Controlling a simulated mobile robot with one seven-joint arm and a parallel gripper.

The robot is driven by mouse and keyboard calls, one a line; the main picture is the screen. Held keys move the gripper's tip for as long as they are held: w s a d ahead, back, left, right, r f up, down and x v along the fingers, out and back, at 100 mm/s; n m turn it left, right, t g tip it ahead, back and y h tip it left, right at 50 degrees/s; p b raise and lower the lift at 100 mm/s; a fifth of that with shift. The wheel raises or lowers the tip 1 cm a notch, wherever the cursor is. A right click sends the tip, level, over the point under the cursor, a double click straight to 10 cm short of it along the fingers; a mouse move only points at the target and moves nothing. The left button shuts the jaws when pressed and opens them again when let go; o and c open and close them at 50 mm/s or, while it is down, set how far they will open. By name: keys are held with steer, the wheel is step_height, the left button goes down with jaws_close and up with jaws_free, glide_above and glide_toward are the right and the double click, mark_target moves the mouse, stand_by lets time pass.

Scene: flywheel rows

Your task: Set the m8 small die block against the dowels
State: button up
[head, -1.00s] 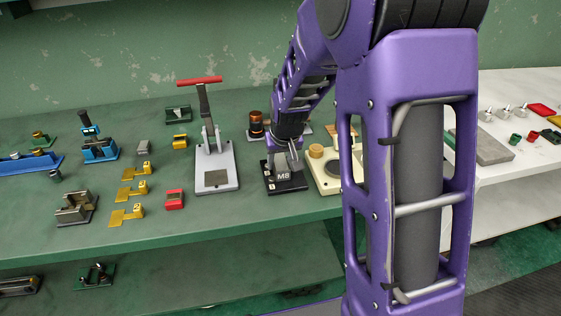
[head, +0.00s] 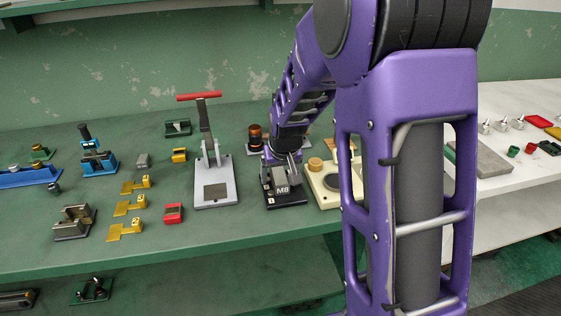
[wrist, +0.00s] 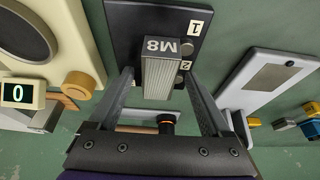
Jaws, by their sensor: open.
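The m8 small die block (wrist: 160,75) is a grey block marked M8. It stands on a black plate (wrist: 130,18) with labels 1 and 2, and it shows in the head view too (head: 282,181). My gripper (wrist: 162,85) is open, one finger on each side of the block, with visible gaps. In the head view my gripper (head: 282,165) is over the plate.
A grey toggle press with a red handle (head: 199,97) stands left of the plate. A cream device with a display (wrist: 18,93) is close on the other side. An orange-and-black cylinder (head: 255,135) stands behind. Yellow brackets and a red block (head: 173,213) lie farther left.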

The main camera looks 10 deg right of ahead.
steer(key=p+v, duration=0.2)
steer(key=v, duration=1.5)
